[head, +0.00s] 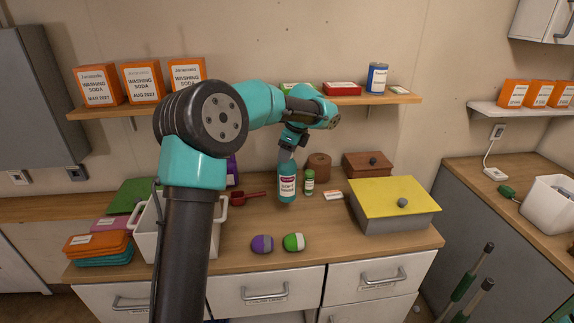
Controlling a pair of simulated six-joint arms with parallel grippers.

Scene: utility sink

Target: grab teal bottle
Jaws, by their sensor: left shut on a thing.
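The teal bottle (287,186) stands upright on the wooden counter, with a white and dark label facing me. My left gripper (287,153) reaches down from above and is shut on the upper part of the bottle. The fingers hide the bottle's top. The bottle's base looks to be at counter level; I cannot tell whether it touches. My right gripper is not in view.
A small green bottle (309,182) stands close right of the teal bottle. A brown roll (318,166) is behind, a red scoop (246,197) left, and a yellow-lidded box (394,207) right. Purple (262,244) and green (294,242) rounded items lie in front.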

